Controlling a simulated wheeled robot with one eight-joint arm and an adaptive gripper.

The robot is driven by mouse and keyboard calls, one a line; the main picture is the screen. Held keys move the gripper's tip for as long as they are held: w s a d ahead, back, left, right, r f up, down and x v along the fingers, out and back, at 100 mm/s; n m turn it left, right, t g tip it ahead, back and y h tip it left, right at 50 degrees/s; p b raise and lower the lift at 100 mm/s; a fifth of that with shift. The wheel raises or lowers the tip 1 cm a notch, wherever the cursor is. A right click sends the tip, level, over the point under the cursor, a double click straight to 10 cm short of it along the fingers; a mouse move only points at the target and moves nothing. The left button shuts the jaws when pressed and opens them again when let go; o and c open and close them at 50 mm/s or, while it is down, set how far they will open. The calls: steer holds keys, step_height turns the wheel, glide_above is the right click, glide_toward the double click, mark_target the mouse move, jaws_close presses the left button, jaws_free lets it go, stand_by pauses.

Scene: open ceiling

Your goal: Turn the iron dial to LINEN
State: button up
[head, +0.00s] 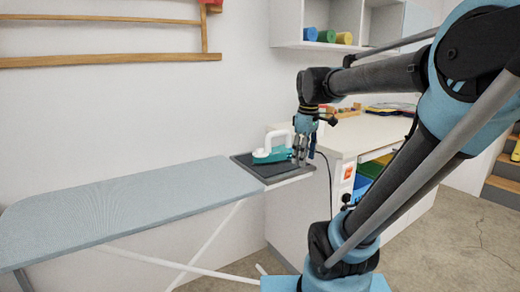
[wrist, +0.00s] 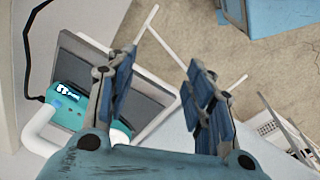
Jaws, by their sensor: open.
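The iron (head: 268,154) is teal with a white handle and sits on a dark rest pad (head: 258,172) at the right end of the ironing board. My gripper (head: 302,160) points down close to the iron's right end; whether they touch is unclear. In the wrist view the open fingers of my gripper (wrist: 162,62) have nothing visible between them. The teal part of the iron (wrist: 68,115) lies left of the fingers, with a small dark patch bearing white marks. The left finger hides part of it. I cannot make out the dial or its setting.
The blue ironing board (head: 125,205) extends to the left. A white counter (head: 372,135) with a socket panel and coloured bins stands to the right. A dark cord (head: 329,175) hangs beside my gripper. Wooden rails (head: 110,60) and a shelf (head: 345,42) are on the wall.

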steer(key=w+a+r+n, duration=0.6)
steer(key=w+r+n, duration=0.15)
steer(key=w, duration=0.25)
step_height(320, 180, up, 6)
steer(key=n+g, duration=0.1)
steer(key=n, duration=0.6)
glide_above(261, 151)
steer(key=w, duration=0.2)
steer(key=shift+m, duration=0.25)
steer(key=f, duration=1.7)
steer(key=shift+s+a+f, duration=0.1)
steer(key=shift+s+f, duration=0.05)
steer(key=shift+s, duration=0.05)
steer(key=c, duration=1.1)
